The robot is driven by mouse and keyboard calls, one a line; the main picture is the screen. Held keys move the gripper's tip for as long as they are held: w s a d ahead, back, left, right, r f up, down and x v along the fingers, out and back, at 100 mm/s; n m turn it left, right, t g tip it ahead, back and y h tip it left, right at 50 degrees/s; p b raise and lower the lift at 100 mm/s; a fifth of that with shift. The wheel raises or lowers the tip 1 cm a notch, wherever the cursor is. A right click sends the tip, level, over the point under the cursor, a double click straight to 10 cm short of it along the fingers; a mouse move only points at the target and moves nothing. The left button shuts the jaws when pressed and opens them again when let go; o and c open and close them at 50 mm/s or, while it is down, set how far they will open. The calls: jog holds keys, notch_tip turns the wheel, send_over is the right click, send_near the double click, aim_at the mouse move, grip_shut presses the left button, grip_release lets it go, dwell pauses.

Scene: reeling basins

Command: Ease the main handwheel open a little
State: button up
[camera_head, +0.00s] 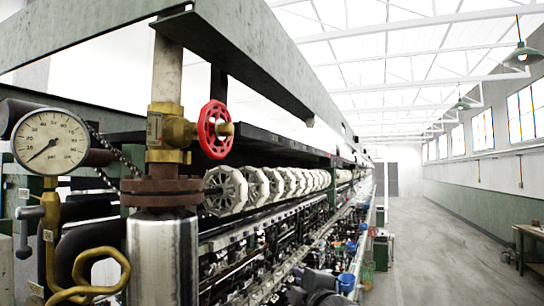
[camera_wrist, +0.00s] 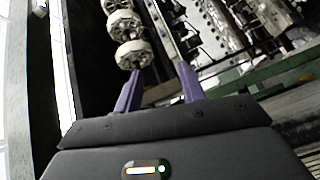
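The main handwheel (camera_head: 212,131) is a red spoked wheel with a brass hub, in the upper left of the head view. It stands upright on the right side of a brass valve body (camera_head: 172,132), which sits between a pale vertical pipe and a rusty flange. My gripper (camera_wrist: 158,88) shows in the wrist view with two purple fingers set apart and nothing between them. The wrist view does not show the handwheel. The fingers point towards white reels (camera_wrist: 132,54) and machinery. I cannot make out my gripper's fingers in the head view.
A round pressure gauge (camera_head: 50,142) is left of the valve, its needle at the low end. A shiny metal cylinder (camera_head: 162,262) stands below the flange. A row of white reels (camera_head: 226,190) runs behind the wheel. A grey-green beam (camera_head: 250,50) passes above. The aisle floor (camera_head: 435,255) at right is clear.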

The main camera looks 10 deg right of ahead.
jog(key=s+a+r+n+y+p, duration=0.25)
jog(key=r+n+y, duration=0.25)
jog(key=r+n, duration=0.5)
jog(key=s+a+r+n+y+p, duration=0.1)
jog(key=a+r+n+y+p, duration=0.3)
jog(key=r, duration=1)
jog(key=n+g+y+p, duration=0.4)
jog(key=n+g, duration=0.4)
jog(key=n, duration=0.9)
send_near(232, 129)
jog(key=a, duration=0.2)
jog(key=shift+w+f, duration=0.1)
jog(key=shift+w, duration=0.45)
jog(key=shift+a, duration=0.1)
jog(key=p+x, duration=0.2)
jog(key=x, duration=0.3)
jog(key=shift+w+a, duration=0.2)
jog(key=shift+a, duration=0.05)
jog(key=shift+w+a, duration=0.4)
jog(key=shift+a, duration=0.15)
jog(key=shift+t, duration=0.3)
